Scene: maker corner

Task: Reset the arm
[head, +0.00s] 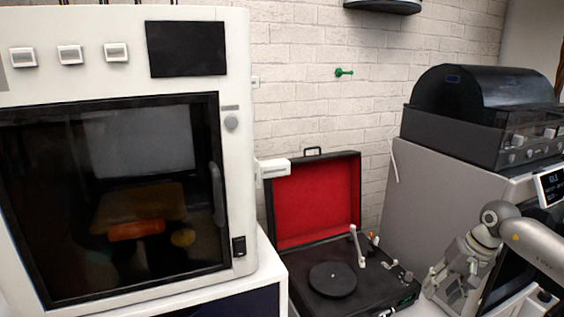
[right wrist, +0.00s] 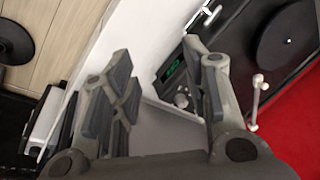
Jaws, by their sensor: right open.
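The record player (head: 296,268) stands open on the counter, its red-lined lid (head: 320,205) raised. Its round black platter (head: 332,280) looks bare. A thin white arm (head: 357,245) stands at its back right, near the lid. My right gripper (head: 446,284) is open and empty, just right of the player. In the right wrist view, the spread fingers of my right gripper (right wrist: 160,60) have the player's green display (right wrist: 172,68) beyond them. The platter (right wrist: 288,38) shows at upper right, and the white arm (right wrist: 257,96) beside the red lid. My left gripper is not in view.
A large white machine (head: 238,60) with a dark glass door stands on the left. A grey cabinet (head: 425,200) with a dark-covered device (head: 480,100) on top stands at the right, close to my right arm. A green hook (head: 343,72) is on the brick wall.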

